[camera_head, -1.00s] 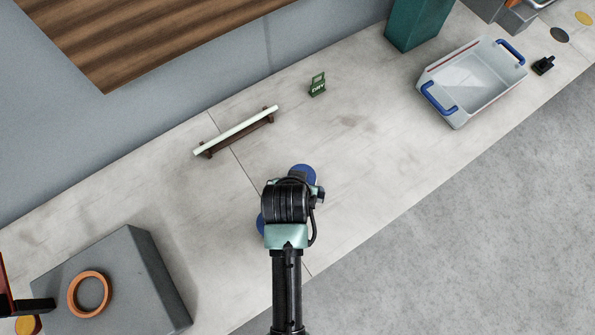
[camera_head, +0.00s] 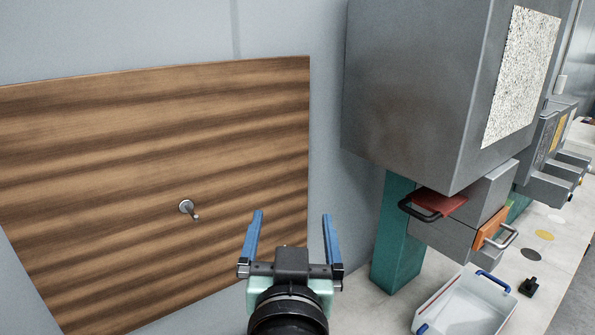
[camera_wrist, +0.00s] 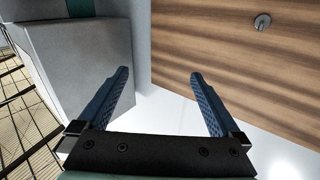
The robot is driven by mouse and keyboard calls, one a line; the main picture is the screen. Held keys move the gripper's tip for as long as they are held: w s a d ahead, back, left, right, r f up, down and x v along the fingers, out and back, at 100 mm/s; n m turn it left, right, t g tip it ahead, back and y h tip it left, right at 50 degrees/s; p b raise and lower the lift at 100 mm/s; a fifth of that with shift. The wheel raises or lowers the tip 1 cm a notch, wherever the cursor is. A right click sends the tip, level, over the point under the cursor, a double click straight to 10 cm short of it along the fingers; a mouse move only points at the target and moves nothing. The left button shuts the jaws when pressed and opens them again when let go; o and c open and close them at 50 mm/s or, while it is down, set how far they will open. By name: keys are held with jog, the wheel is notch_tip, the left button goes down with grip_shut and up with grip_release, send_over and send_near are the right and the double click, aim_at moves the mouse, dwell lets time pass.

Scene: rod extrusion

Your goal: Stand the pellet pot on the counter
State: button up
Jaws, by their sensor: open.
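My gripper (camera_head: 292,215) is raised in front of the wall, with its two blue fingers apart and nothing between them. It also shows open and empty in the wrist view (camera_wrist: 158,76). The counter (camera_head: 559,225) shows at the lower right of the head view, below the grey machine. I cannot make out a pellet pot in either current view. Most of the counter is out of the frame or behind my arm.
A wooden board (camera_head: 150,170) with a metal peg (camera_head: 187,207) is on the wall to the left. A clear bin (camera_head: 462,308) with blue handles and a small black object (camera_head: 529,287) stand lower right.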

jog(key=s+r+t, duration=0.3)
jog(key=s+r, duration=0.1)
jog(key=r, duration=0.5)
jog(key=s+r+t, duration=0.3)
jog(key=s+r, duration=0.1)
jog(key=r, duration=0.5)
jog(key=s+r+t, duration=0.3)
jog(key=s+r, duration=0.1)
jog(key=r, duration=0.5)
jog(key=shift+s+d+n, duration=0.35)
jog(key=shift+n, duration=0.05)
jog(key=shift+f, duration=0.1)
